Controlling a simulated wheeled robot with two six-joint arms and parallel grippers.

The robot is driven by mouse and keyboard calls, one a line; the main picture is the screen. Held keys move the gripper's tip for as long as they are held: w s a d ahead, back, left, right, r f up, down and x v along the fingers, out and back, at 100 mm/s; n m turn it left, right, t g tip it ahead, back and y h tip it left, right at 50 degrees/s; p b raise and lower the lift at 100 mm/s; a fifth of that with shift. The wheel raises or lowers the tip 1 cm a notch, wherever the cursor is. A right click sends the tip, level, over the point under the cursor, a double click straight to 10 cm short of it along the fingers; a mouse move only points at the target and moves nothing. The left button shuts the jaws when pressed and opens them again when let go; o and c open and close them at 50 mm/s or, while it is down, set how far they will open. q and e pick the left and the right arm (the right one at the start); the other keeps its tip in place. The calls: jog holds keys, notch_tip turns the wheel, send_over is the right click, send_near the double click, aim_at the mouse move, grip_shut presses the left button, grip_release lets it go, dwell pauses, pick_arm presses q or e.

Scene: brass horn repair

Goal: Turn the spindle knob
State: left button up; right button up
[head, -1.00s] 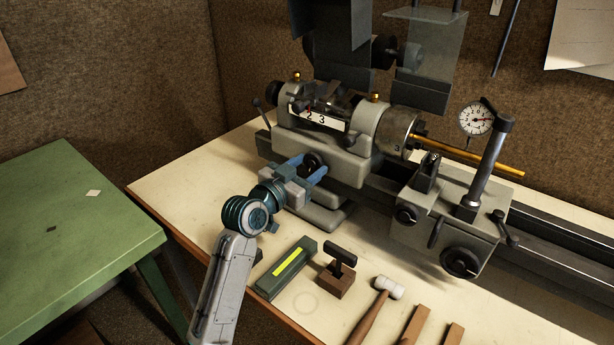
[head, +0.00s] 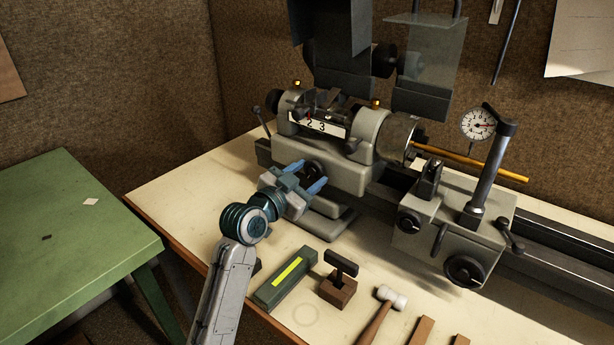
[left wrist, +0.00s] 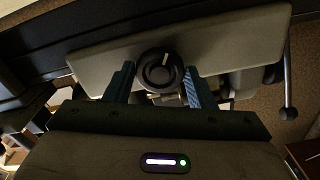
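The spindle knob (head: 314,169) is a small dark round knob on the front of the grey lathe headstock (head: 350,172). In the left wrist view the knob (left wrist: 159,70) shows a pale pointer line, tilted slightly right of straight up. My left gripper (head: 308,176) is in front of the headstock at the knob. Its blue fingers are open, one on each side of the knob, with gaps between them and it in the left wrist view (left wrist: 158,84). In the head view the gripper partly hides the knob. My right gripper is not in view.
A brass rod (head: 475,164) extends right from the chuck (head: 398,138), below a dial gauge (head: 478,124) on a post. A green box (head: 285,280), a wooden block with a dark handle (head: 338,288) and a mallet (head: 380,312) lie on the bench in front. A green table (head: 75,230) stands left.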

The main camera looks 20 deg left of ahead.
pick_arm(q)
jog(key=o, duration=0.4)
jog(key=shift+c, duration=0.2)
jog(key=shift+s, duration=0.1)
jog(key=shift+s+a+f, duration=0.1)
jog(key=shift+s+a, duration=0.1)
jog(key=shift+s, duration=0.15)
jog(key=b+v, duration=0.1)
jog(key=v, duration=0.9)
jog(key=shift+b, duration=0.4)
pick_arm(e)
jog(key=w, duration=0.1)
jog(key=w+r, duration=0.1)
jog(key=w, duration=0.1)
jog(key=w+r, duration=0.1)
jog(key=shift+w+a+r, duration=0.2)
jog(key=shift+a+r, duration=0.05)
